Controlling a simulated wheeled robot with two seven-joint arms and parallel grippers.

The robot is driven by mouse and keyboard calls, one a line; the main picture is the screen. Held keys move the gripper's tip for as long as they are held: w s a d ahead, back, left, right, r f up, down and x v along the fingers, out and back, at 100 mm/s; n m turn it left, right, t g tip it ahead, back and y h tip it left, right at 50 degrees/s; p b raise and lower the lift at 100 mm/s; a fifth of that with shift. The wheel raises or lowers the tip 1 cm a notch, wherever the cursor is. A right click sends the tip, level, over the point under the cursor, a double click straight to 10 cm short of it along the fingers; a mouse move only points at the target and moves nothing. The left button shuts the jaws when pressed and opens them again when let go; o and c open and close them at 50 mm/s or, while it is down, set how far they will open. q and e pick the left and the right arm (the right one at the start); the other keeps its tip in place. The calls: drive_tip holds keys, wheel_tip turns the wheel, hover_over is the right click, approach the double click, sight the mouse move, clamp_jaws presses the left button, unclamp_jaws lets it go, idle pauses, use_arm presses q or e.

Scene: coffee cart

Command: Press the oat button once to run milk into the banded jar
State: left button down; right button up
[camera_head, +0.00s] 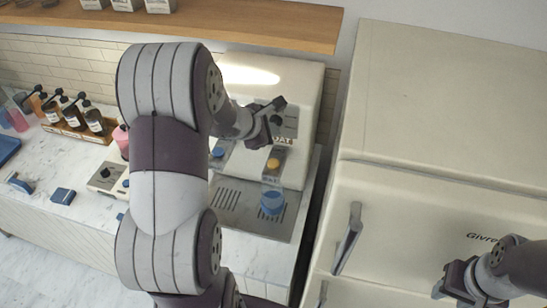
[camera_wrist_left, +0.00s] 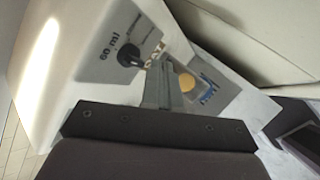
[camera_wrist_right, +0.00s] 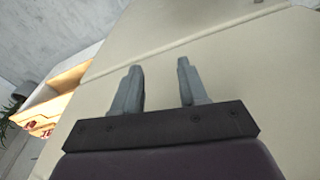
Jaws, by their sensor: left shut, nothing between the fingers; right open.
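The milk machine (camera_head: 305,95) stands at the back wall. Its yellow-orange button (camera_head: 273,163) sits on a grey plate under a partly hidden OAT label; the button also shows in the left wrist view (camera_wrist_left: 187,82). The jar with a blue band (camera_head: 271,203) stands on the drip tray below that button. My left gripper (camera_head: 275,125) is shut and empty, in front of the machine's face, above the button. In the left wrist view its fingertips (camera_wrist_left: 158,72) overlap the label beside the button; whether they touch is unclear. My right gripper (camera_head: 455,283) is open and empty by the fridge.
A blue button (camera_head: 218,152) is left of the oat one. A black knob (camera_wrist_left: 130,55) sits near a "60 ml" marking. The cream fridge (camera_head: 440,120) with its metal handle (camera_head: 348,238) stands right. Pump bottles (camera_head: 75,113) stand left. My left arm hides much of the counter.

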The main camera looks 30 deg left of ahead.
use_arm(q)
drive_tip(key=shift+f, duration=0.1)
drive_tip(key=b, duration=0.7)
hover_over(272, 165)
wheel_tip(272, 165, down, 8)
drive_tip(key=shift+f+b, duration=0.3)
drive_tip(key=shift+f, duration=0.1)
idle(1.4)
drive_tip(key=shift+f+b, duration=0.35)
drive_tip(key=shift+b, duration=0.25)
drive_tip(key=shift+f+b, duration=0.55)
drive_tip(key=shift+b, duration=0.1)
idle(0.5)
drive_tip(key=shift+r, duration=0.1)
drive_tip(key=shift+r+p, duration=0.7)
drive_tip(key=shift+r, duration=0.2)
